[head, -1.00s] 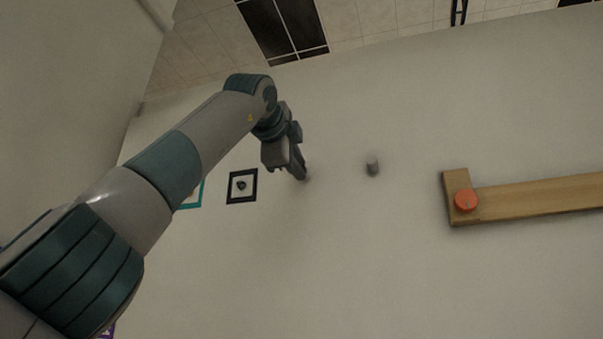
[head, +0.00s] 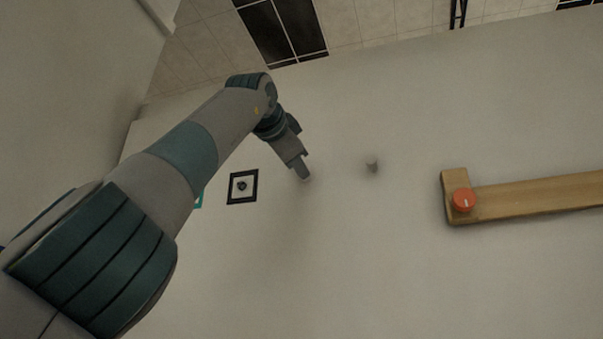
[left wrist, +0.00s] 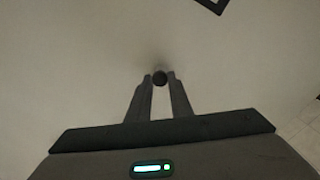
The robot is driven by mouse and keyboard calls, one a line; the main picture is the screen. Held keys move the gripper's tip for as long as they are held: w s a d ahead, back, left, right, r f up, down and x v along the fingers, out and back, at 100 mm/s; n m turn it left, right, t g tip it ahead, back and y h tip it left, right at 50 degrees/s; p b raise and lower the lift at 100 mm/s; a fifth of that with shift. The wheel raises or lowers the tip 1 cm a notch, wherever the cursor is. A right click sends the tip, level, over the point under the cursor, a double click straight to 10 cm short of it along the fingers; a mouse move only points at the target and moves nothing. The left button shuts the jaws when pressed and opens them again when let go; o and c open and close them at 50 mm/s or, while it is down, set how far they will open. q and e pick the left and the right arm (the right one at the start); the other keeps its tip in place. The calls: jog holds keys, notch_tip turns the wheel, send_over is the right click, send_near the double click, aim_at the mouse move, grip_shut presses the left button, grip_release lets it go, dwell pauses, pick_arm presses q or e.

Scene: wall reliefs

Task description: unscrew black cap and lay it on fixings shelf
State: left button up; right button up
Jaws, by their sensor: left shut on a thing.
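My left gripper (head: 304,172) reaches in from the left, with its fingertips at the pale wall. In the left wrist view its two fingers (left wrist: 160,82) are closed around a small dark round cap (left wrist: 159,77), which looks like the black cap. The cap is hidden by the fingers in the head view. A wooden ledge (head: 540,199) on the right may be the fixings shelf; an orange-red round cap (head: 464,200) sits at its left end. My right gripper is not in view.
A short grey peg (head: 371,165) stands out between gripper and ledge. A teal frame (head: 199,202) is partly behind my arm. The wall below the peg is bare.

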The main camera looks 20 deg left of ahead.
pick_arm(q)
jog(key=n, duration=0.3)
jog(key=shift+f+n, duration=0.1)
jog(key=shift+n, duration=0.2)
jog(key=o, duration=0.6)
jog(key=m, duration=0.5)
jog(key=shift+m, duration=0.4)
jog(key=m, duration=0.5)
jog(key=shift+m, duration=0.4)
